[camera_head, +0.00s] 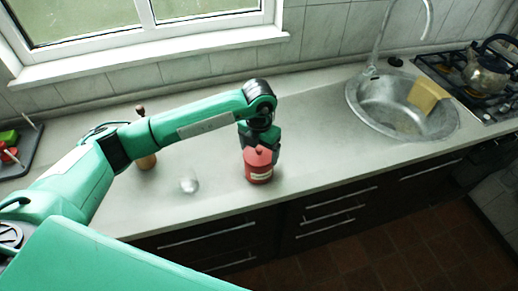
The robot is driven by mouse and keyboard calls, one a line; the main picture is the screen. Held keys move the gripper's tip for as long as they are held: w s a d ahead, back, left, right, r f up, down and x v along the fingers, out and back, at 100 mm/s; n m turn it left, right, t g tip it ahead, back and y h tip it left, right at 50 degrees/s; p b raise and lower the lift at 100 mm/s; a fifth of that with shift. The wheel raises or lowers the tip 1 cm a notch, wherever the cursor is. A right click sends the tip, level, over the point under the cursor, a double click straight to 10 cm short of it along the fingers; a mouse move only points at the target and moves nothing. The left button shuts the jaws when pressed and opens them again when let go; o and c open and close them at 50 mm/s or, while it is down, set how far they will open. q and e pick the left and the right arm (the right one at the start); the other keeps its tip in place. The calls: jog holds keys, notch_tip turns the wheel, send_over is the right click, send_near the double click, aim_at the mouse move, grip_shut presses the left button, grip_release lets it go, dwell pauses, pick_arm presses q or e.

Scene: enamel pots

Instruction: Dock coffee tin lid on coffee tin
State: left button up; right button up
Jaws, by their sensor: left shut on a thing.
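The red coffee tin (259,174) stands upright near the front edge of the counter and has a pale label. The red coffee tin lid (258,157), with a small knob, is at the top of the tin. I cannot tell whether it is fully seated or just above the rim. My left gripper (261,148) comes down from above and behind, and is shut on the lid. Its fingers are small and partly hidden by the lid and the wrist. My right gripper is not in view.
A small shiny whitish object (189,185) lies left of the tin. A wooden mill (146,160) stands behind my left forearm. A sink (358,103) with a yellow cloth or sponge (427,95) is at right. A kettle (487,72) stands on the stove. Counter between tin and sink is clear.

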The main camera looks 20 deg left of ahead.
aim_at(260, 149)
pick_arm(q)
jog(key=o, duration=0.7)
notch_tip(260, 149, up, 11)
jog(key=p, duration=0.5)
dwell(0.3)
jog(key=shift+d, duration=0.1)
dwell(0.3)
